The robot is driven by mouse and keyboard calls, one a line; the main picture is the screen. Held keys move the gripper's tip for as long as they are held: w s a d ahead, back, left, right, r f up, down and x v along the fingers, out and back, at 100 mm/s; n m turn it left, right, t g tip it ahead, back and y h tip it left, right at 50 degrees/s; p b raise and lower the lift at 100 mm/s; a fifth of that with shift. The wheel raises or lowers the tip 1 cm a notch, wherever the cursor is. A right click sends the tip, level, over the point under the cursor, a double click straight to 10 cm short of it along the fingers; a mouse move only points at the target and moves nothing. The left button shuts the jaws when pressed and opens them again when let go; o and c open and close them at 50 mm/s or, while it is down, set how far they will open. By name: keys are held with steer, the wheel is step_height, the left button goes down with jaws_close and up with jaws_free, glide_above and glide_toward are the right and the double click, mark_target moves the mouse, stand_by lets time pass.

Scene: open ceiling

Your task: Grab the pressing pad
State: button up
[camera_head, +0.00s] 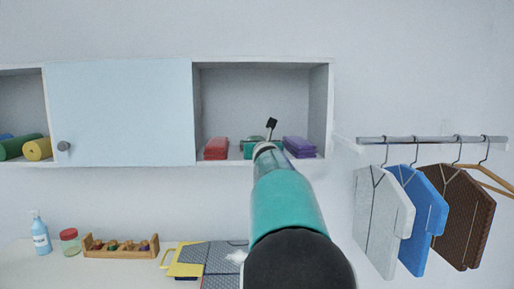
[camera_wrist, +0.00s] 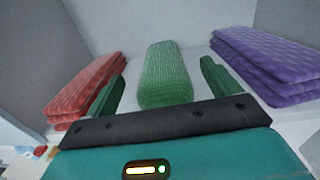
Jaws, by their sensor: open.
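A green textured pad (camera_wrist: 166,75), long and round-ended, lies on the shelf between a red folded stack and a purple one. It looks like the pressing pad, though no label shows. My gripper (camera_wrist: 162,78) is open, with one green finger on each side of the pad and gaps between. The fingers are not closed on it. In the head view my teal arm reaches up into the open shelf compartment and mostly hides the gripper and the pad.
The red stack (camera_head: 216,148) and purple stack (camera_head: 299,147) flank the gripper closely. The compartment has side walls and a closed cabinet door (camera_head: 120,115) to its left. Garments (camera_head: 382,220) hang from a rail at right. A table below holds a bottle (camera_head: 40,235) and a wooden rack (camera_head: 120,250).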

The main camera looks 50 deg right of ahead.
steer(key=shift+x, duration=1.55)
steer(key=shift+s, duration=0.1)
steer(key=shift+c, duration=0.4)
steer(key=c, duration=1.1)
steer(key=shift+c, duration=0.4)
steer(key=shift+r, duration=0.1)
steer(key=shift+d+r, duration=0.1)
steer(key=shift+r, duration=0.05)
